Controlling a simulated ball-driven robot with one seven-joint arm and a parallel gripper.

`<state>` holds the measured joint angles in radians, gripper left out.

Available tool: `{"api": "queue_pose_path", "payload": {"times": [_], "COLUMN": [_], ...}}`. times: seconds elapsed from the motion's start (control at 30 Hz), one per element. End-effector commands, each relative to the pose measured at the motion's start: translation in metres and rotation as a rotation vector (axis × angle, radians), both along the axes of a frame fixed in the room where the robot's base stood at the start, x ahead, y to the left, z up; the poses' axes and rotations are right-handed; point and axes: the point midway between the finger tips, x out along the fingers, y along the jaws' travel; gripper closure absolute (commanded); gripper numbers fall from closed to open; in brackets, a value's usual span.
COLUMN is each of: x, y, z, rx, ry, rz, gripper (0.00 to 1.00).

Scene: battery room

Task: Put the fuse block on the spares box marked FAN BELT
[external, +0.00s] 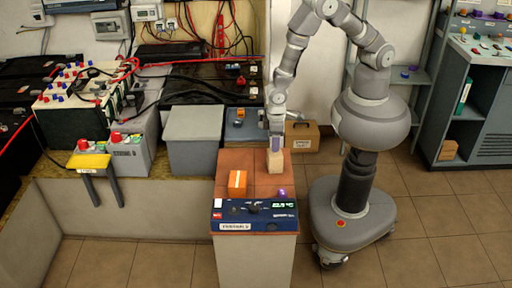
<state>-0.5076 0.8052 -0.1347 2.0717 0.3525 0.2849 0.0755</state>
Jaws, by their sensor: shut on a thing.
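My gripper (276,130) points down over the back right of the brown-topped cabinet (225,166). It is shut on a small grey-purple block (276,144), which looks like the fuse block. The block is right above a pale tan box (275,163) and seems to meet its top; I cannot tell whether it rests there. An orange box (237,184) with a pale stripe stands on the same top, to the front left. No FAN BELT marking is readable on either box.
A small purple thing (282,192) lies in front of the tan box. A blue control panel (254,211) fills the cabinet's front edge. A grey box (195,138) and batteries with cables stand on the left. A cardboard box (302,135) is behind my gripper.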

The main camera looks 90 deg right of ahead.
Motion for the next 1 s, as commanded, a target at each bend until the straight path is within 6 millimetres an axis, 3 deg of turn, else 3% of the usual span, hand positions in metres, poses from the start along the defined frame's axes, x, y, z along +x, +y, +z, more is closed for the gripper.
{"api": "queue_pose_path", "payload": {"times": [0.03,0.1,0.47,0.5,0.6,0.87,1.0], "x": [-0.001,-0.001,-0.001,-0.001,-0.001,-0.001,0.000], "y": [-0.001,-0.001,-0.001,-0.001,-0.001,-0.001,0.000], "z": [-0.016,-0.026,-0.028,-0.028,-0.027,-0.026,-0.014], "rx": [-0.002,-0.002,-0.001,-0.001,-0.001,-0.001,-0.001], "ry": [0.003,0.002,0.001,0.001,0.000,0.000,-0.002], "rz": [-0.002,-0.002,-0.001,-0.001,-0.001,-0.001,0.000], "gripper": [0.86,0.86,0.86,0.46,0.28,0.28,0.28]}}
